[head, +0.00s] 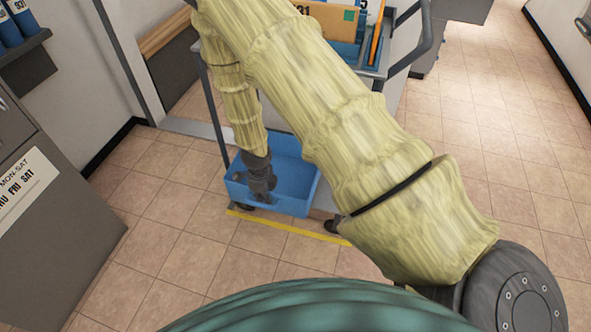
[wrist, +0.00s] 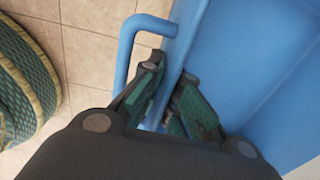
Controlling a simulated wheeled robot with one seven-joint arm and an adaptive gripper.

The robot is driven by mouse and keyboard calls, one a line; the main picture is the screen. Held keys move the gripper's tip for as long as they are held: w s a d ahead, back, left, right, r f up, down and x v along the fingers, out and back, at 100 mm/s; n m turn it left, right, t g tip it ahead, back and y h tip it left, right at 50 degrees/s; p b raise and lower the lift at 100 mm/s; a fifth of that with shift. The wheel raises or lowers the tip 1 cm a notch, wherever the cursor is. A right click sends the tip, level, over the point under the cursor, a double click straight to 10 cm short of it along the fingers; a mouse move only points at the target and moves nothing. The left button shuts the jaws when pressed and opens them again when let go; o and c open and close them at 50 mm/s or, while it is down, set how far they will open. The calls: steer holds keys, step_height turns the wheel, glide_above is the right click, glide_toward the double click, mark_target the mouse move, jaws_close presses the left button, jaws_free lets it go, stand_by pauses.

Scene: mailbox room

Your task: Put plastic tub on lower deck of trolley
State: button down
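The plastic tub (head: 297,190) is a blue open box. In the head view it is low at the near side of the trolley (head: 205,95), level with the lower deck (head: 322,213), which it partly hides. Whether it rests on the deck or hangs clear, I cannot tell. My gripper (head: 262,196) reaches down to its near-left wall. In the wrist view the two fingers of my gripper (wrist: 169,80) are on either side of the tub's wall (wrist: 186,38), close against it. A blue loop handle (wrist: 126,45) stands out from the outer side.
The trolley's upper deck holds a blue tray with a brown envelope (head: 330,18). A grey cabinet (head: 60,220) stands at the left. A yellow line (head: 290,228) crosses the tiled floor below the tub. Free floor lies to the right and in front.

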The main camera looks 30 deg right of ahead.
steer(key=b, duration=0.3)
glide_above(284, 178)
steer(key=shift+f, duration=0.75)
steer(key=shift+f+b, duration=0.6)
steer(key=shift+f, duration=1.2)
steer(key=c, duration=1.6)
jaws_free()
steer(key=shift+c, duration=0.2)
step_height(284, 178, up, 8)
steer(key=p, duration=0.2)
steer(key=shift+s+a+f, duration=0.2)
